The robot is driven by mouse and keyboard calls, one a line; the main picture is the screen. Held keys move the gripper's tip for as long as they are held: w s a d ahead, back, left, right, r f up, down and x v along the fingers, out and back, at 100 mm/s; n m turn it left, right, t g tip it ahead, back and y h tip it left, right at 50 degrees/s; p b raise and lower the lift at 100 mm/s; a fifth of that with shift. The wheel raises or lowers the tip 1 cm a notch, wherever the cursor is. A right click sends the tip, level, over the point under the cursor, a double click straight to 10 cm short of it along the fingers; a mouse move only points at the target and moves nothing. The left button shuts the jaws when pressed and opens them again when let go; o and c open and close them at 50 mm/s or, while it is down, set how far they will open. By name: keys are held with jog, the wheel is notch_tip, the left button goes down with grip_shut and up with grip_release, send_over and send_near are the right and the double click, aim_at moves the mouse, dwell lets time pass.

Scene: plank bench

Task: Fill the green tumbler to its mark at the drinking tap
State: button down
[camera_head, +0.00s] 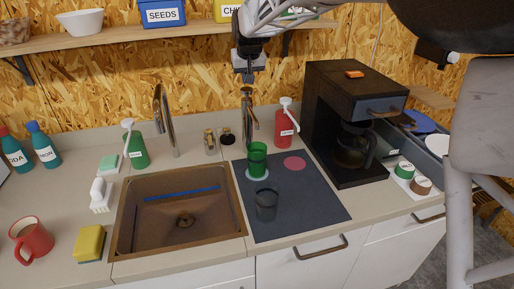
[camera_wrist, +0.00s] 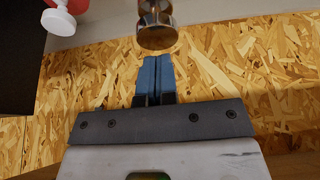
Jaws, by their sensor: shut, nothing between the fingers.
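The green tumbler (camera_head: 257,160) stands upright on a pale round coaster on the dark mat (camera_head: 310,205), in front of the slim drinking tap (camera_head: 248,115). Its fill mark and any water level are too small to tell. My gripper (camera_head: 246,78) is shut and empty, pointing down just above the top of the drinking tap. In the wrist view its blue-grey fingertips (camera_wrist: 155,62) lie together, close to a shiny metal part of the tap (camera_wrist: 157,25). I cannot tell whether they touch it.
A smoky dark glass (camera_head: 266,204) stands in front of the tumbler. A red pump bottle (camera_head: 286,125) is right of the tap, with a black coffee machine (camera_head: 350,120) beyond. The copper sink (camera_head: 180,225) and its taller tap (camera_head: 163,115) are left. A shelf (camera_head: 130,38) runs behind.

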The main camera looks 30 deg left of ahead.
jog(key=shift+f, duration=0.5)
jog(key=shift+f, duration=0.35)
jog(key=shift+f, duration=0.45)
dwell(2.0)
dwell(1.8)
jog(key=shift+r, duration=2.8)
